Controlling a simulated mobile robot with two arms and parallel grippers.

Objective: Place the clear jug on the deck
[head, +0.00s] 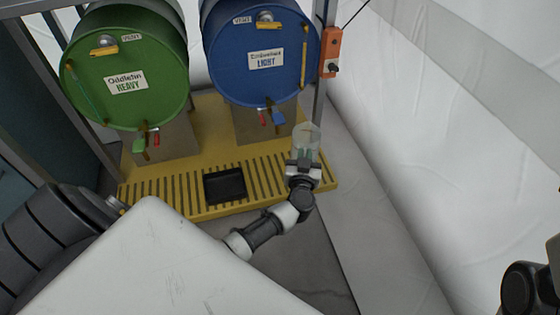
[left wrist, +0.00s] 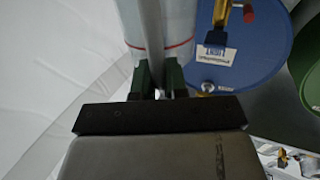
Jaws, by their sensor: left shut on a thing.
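The clear jug (head: 306,140) is in my left gripper (head: 304,165), near the right end of the yellow deck (head: 180,206). The jug also shows in the left wrist view (left wrist: 160,25), with a red line around it, between the green-tipped fingers of my left gripper (left wrist: 158,78). The gripper is shut on the jug. The deck is slatted, with a dark square recess (head: 225,186) at its front middle. I cannot tell whether the jug touches the deck. My right gripper is not clearly seen; only a dark part of my own body shows at the lower right.
An orange box (head: 331,52) hangs on the post right of the blue drum. Bare floor and white tent wall lie to the right.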

